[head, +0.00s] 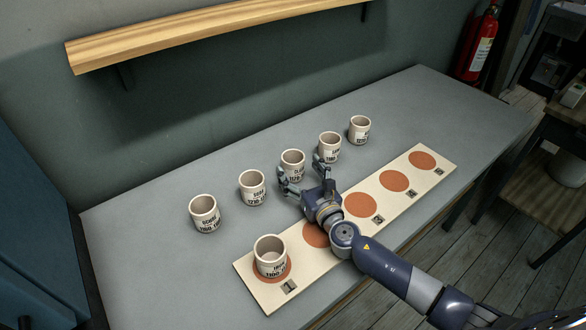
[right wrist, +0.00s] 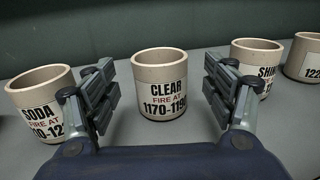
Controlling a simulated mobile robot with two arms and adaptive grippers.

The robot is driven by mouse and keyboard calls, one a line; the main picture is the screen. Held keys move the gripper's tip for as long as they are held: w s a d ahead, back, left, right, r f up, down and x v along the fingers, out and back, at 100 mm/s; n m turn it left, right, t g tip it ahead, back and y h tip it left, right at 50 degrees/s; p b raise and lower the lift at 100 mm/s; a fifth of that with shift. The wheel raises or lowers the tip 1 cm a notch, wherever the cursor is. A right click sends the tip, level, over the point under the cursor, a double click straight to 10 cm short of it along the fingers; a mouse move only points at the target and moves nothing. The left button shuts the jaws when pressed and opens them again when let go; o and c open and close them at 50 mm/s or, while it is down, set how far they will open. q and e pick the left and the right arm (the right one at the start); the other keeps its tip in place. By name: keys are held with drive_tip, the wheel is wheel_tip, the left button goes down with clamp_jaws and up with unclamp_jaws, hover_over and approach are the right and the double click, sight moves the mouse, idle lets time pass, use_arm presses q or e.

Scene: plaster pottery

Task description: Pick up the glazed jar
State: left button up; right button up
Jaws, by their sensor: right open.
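Several beige jars with printed labels stand upright in a slanted row on the grey table. The middle jar (head: 292,158) faces my right gripper (head: 300,172), which is open. In the right wrist view this jar, labelled CLEAR, FIRE AT 1170-119, (right wrist: 160,75) sits centred between the two open fingers and appears clear of both. The SODA jar (right wrist: 42,92) is just outside the left finger and the SHIN jar (right wrist: 256,58) outside the right one. Another jar (head: 270,247) stands on the board. All look alike; which is glazed, I cannot tell. My left gripper is out of view.
A cream board (head: 328,249) with terracotta discs and number tags lies along the table's front; several discs, such as this one (head: 394,181), are bare. A wooden shelf (head: 215,33) hangs above. The table (head: 440,110) is clear at the far right.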

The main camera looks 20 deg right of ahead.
sight(289, 153)
drive_tip(key=w, duration=0.4)
drive_tip(key=shift+a, duration=0.25)
drive_tip(key=shift+w, duration=0.5)
use_arm(q)
drive_tip(key=shift+s+a+f, duration=0.1)
drive_tip(key=shift+s+f, duration=0.15)
drive_tip(key=shift+s, duration=0.8)
use_arm(e)
drive_tip(key=shift+c, duration=0.2)
drive_tip(key=c, duration=1.2)
use_arm(q)
drive_tip(key=shift+w, duration=0.4)
